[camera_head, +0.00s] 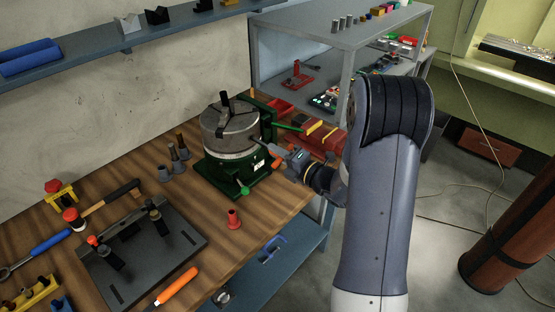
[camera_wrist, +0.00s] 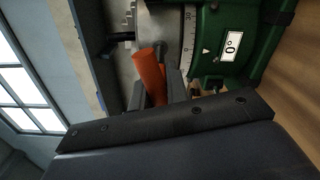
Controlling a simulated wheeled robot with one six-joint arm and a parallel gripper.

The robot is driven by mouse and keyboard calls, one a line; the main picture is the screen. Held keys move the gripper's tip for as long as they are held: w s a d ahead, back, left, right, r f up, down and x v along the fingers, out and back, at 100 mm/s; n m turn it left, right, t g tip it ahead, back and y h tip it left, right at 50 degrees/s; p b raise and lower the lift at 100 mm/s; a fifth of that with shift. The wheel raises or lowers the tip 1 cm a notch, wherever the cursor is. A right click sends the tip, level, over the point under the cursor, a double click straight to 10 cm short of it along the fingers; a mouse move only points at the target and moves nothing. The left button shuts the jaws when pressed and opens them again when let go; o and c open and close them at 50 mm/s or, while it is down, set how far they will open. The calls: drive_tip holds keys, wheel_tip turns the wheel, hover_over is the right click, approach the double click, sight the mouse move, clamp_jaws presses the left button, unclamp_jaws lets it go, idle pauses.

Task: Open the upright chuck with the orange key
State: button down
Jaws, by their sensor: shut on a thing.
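The grey chuck (camera_head: 228,128) sits upright on a green rotary base (camera_head: 232,176) on the wooden bench, with dark jaws on its top face. Only a little orange shows in the head view. The chuck's grey side (camera_wrist: 150,22) and the green base (camera_wrist: 222,45) with its dial are close beyond the key. I cannot tell whether the key's tip sits in the chuck's socket.
A red cone-shaped piece (camera_head: 233,220) stands on the bench in front of the base. A dark fixture plate (camera_head: 140,255), a mallet (camera_head: 110,197) and an orange-handled tool (camera_head: 174,288) lie to the left. A grey shelf (camera_head: 340,30) with red boxes stands behind.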

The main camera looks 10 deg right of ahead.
drive_tip(key=n+b, duration=0.5)
drive_tip(key=b, duration=0.1)
drive_tip(key=shift+f+n, duration=0.35)
drive_tip(key=shift+n, duration=0.05)
drive_tip(key=shift+r+n, duration=0.25)
drive_tip(key=shift+n, duration=0.15)
drive_tip(key=shift+r, duration=0.15)
drive_tip(key=shift+s+d, duration=0.1)
drive_tip(key=shift+d, duration=0.05)
drive_tip(key=shift+v, duration=0.85)
drive_tip(key=v, duration=0.6)
drive_tip(key=shift+p, duration=0.35)
